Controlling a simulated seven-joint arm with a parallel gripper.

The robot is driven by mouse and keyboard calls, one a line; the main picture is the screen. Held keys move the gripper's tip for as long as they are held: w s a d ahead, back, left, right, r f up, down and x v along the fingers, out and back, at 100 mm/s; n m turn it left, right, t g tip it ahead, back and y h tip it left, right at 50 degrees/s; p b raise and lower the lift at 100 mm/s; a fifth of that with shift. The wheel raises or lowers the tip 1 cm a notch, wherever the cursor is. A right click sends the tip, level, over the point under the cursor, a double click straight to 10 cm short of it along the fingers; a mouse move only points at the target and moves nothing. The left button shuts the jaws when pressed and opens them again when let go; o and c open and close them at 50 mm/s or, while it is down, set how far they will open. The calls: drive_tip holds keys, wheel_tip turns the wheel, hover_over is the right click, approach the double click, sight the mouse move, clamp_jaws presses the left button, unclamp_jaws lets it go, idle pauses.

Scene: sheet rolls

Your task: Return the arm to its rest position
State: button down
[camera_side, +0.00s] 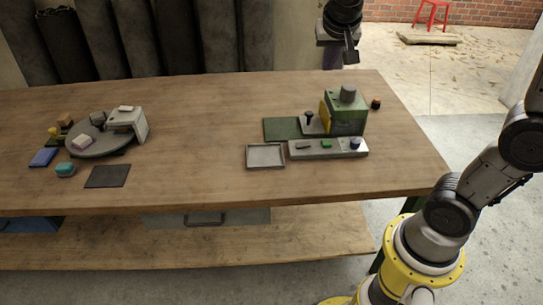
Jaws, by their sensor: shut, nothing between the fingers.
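My gripper (352,58) hangs at the top of the view, beyond the back edge of the wooden table (210,110) as pictured. Its fingers are shut, small and dark, with nothing seen between them. It is clear of everything on the table. My arm rises from its yellow base at the lower right and leaves the frame at the right. The links between there and the gripper are out of view.
A green and yellow machine (345,112) stands on the table's right part, with a grey strip (328,149) and a shallow tray (265,156) in front. A round grey turntable (98,147) bearing small items is at left. The table's middle is clear. Dark rolls (135,38) stand behind.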

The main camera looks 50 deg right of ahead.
drive_tip(key=s+a+f+n+y, duration=0.2)
drive_tip(key=s+a+n, duration=0.2)
drive_tip(key=s, duration=0.5)
drive_tip(key=s+a+f+n+t+y, duration=0.1)
drive_tip(key=s+a+f+n+y, duration=0.2)
drive_tip(key=s, duration=0.6)
drive_tip(key=a+n, duration=0.2)
drive_tip(key=a, duration=0.1)
drive_tip(key=shift+s+a+n+t, duration=0.15)
drive_tip(key=shift+s+n+t, duration=0.05)
drive_tip(key=shift+n+t, duration=0.1)
